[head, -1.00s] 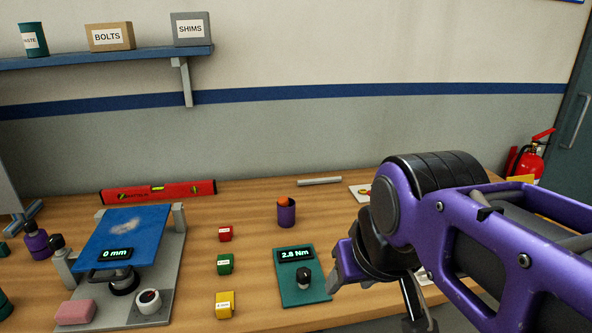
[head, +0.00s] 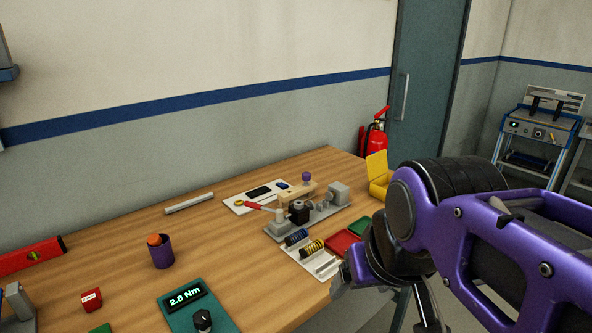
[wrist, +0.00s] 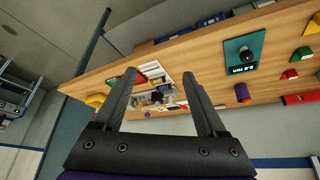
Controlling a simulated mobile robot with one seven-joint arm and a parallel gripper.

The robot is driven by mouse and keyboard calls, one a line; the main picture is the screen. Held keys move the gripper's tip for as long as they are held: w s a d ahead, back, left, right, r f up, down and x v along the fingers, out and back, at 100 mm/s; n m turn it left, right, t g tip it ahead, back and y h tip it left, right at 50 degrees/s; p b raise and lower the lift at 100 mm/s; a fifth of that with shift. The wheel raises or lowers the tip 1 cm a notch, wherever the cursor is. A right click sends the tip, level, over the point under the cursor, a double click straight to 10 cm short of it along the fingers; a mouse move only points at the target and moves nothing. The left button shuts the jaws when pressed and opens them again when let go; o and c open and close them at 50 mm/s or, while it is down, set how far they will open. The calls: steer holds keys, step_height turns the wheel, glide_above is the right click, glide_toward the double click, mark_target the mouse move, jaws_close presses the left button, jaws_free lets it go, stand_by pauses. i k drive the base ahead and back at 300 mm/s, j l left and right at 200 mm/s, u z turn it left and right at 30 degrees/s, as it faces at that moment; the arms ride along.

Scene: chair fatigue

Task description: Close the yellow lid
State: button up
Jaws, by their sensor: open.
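A yellow box (head: 379,187) stands at the far right end of the bench in the head view. Its yellow lid (head: 376,165) is raised upright at the back. The front and right of the box are partly hidden behind my arm. A small yellow shape, likely the same box, shows in the wrist view (wrist: 95,100). My gripper is open and empty in the wrist view (wrist: 157,78), with the bench beyond its fingers. In the head view my gripper (head: 345,282) is near the bench's front edge, apart from the yellow box, and its fingers are hard to make out.
A grey fixture with a wooden piece (head: 297,195) stands left of the yellow box. A white tray with springs (head: 310,262) and a red block (head: 342,243) lie in front. A purple cup (head: 162,256) and teal torque meter (head: 196,308) stand left. A fire extinguisher (head: 376,137) is behind.

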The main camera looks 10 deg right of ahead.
mark_target(376, 164)
steer(key=z, duration=0.65)
steer(key=i+l+u, duration=0.1)
steer(key=i+l, duration=0.15)
steer(key=i+l+u, duration=0.1)
steer(key=i+l, duration=0.15)
steer(key=i+l+u, duration=0.15)
steer(key=l, duration=0.25)
steer(key=i+l+u, duration=0.1)
steer(key=i+l, duration=0.2)
steer(key=i+l+u, duration=0.1)
steer(key=l, duration=0.35)
steer(key=i+l+u, duration=0.1)
steer(key=i+l, duration=0.15)
steer(key=l, duration=0.15)
